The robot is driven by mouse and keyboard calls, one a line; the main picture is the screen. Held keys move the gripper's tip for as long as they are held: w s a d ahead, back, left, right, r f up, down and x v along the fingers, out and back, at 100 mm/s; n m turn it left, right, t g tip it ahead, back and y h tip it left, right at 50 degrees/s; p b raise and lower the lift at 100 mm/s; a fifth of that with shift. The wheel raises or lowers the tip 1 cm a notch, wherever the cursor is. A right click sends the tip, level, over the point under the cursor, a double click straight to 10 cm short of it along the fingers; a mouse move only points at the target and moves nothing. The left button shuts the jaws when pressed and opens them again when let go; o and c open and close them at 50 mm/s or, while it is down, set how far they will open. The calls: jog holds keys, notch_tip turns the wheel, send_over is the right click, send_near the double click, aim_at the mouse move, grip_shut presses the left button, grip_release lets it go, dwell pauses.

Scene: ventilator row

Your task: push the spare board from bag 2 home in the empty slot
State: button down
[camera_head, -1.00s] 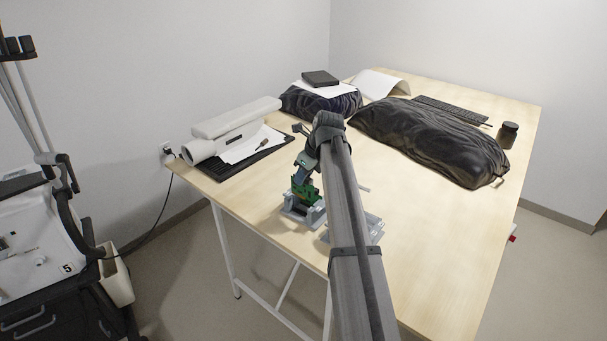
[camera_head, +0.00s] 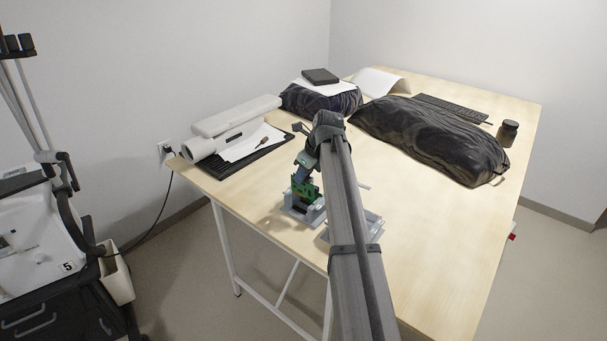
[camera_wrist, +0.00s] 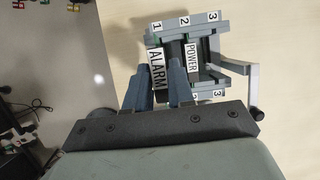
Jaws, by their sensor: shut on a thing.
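My gripper (camera_wrist: 161,85) is shut on a board labelled ALARM (camera_wrist: 155,69), which stands between the two blue fingers in the wrist view. The board lines up with the number 1 of a grey rack (camera_wrist: 213,30) marked 1, 2, 3. A board labelled POWER (camera_wrist: 192,60) sits beside it, in line with number 2. The space at number 3 looks bare. In the head view the green board (camera_head: 306,187) is upright at the rack (camera_head: 293,212), below my gripper. Its lower edge is hidden, so I cannot tell how deep it sits.
Black bags (camera_head: 440,140) (camera_head: 330,103), a keyboard (camera_head: 452,108) and a dark jar (camera_head: 507,133) lie farther back. A black mat (camera_head: 215,168) is at the left. The table's front edge is close to the rack.

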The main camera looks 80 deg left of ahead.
aim_at(301, 194)
jog(key=shift+f, duration=3.25)
dwell(2.4)
jog(key=c, duration=0.9)
grip_release()
jog(key=shift+r, duration=0.1)
jog(key=shift+r, duration=3.4)
